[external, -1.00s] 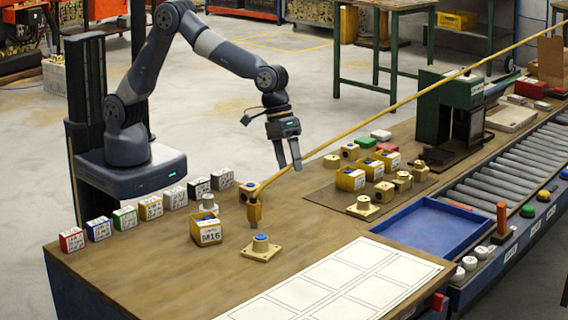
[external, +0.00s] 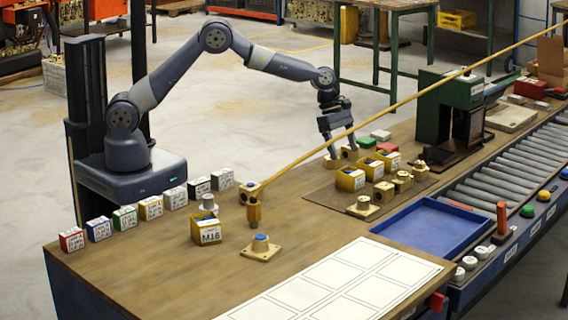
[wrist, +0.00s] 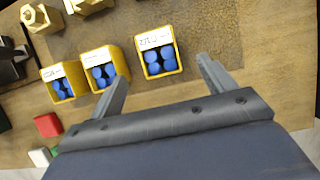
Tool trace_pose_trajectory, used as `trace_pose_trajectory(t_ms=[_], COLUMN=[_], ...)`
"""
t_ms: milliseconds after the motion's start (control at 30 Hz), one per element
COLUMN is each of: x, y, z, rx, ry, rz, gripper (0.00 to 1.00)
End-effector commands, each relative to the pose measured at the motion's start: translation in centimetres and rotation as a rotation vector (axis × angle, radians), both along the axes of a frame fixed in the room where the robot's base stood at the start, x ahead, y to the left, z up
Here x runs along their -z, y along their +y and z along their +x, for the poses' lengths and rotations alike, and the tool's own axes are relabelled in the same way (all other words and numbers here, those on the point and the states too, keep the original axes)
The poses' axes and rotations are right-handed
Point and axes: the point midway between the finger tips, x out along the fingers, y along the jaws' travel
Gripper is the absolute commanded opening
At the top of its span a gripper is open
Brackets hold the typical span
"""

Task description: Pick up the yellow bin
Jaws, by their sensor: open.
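Several small yellow bins are in view. Three stand in a row on the mat in the external view: a near one (external: 351,184), a middle one (external: 372,172) and a far one (external: 391,164). In the wrist view three yellow bins hold blue round pieces: one at the right (wrist: 156,41), one in the middle (wrist: 98,57) and one at the left (wrist: 51,74). Another yellow bin, labelled M16 (external: 208,237), stands at the bench's front left. My gripper (external: 342,153) is open and empty, behind the row. In the wrist view its fingertips (wrist: 162,70) straddle the right bin's direction, with the bin ahead.
Brass parts (external: 384,191) stand beside the row. A slanted yellow pole (external: 350,130) crosses in front of the arm in the external view. A green press (external: 440,110), a blue tray (external: 475,222) and red and green blocks (external: 366,142) are nearby.

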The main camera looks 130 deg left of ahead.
Motion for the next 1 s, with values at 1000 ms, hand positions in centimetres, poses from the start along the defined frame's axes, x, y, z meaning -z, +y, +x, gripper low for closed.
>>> trace_pose_trajectory(t_ms=[1000], x=[7.4], y=[0.3], z=[3.4], rx=[0.004], ry=[0.0], rz=[0.002], gripper=[0.78])
